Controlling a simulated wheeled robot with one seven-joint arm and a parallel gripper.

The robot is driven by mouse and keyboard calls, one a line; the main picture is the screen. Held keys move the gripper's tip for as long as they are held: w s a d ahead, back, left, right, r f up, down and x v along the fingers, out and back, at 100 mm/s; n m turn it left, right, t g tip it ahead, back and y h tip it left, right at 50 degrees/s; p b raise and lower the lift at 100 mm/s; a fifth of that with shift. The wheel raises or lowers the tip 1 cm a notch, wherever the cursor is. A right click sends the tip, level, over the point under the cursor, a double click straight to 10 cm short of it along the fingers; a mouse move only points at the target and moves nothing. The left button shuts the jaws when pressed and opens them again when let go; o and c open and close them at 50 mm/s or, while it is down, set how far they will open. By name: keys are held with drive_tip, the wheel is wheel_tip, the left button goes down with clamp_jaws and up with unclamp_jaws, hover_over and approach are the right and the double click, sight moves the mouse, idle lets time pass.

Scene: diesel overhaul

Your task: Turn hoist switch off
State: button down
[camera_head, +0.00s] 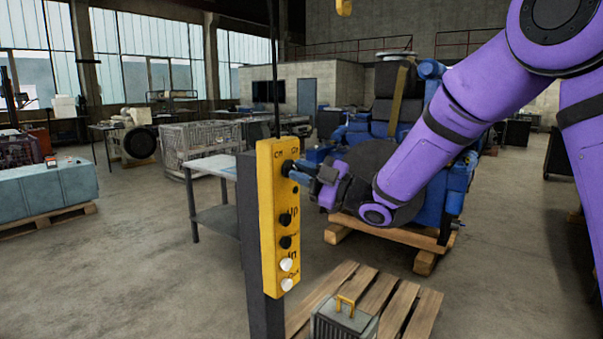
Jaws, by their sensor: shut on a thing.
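The yellow hoist control box (267,215) stands upright on a dark post in the middle of the view. The hoist switch (287,168) is a dark knob at the top of its face, between markings that are hard to read. My gripper (292,170) reaches in from the right and is shut on this knob. The fingers partly hide the knob, so I cannot tell which way it points. Below it on the box are dark buttons (285,220) and white buttons (286,264).
A wooden pallet (405,309) with a grey box with a yellow handle (343,318) lies at the lower right of the post. A table (209,167) stands behind the post. A blue engine (385,123) on a pallet stands behind my arm. Open floor (140,270) lies to the left.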

drive_tip(key=c, duration=1.1)
unclamp_jaws()
drive_tip(key=v, duration=1.1)
drive_tip(key=shift+w, duration=0.1)
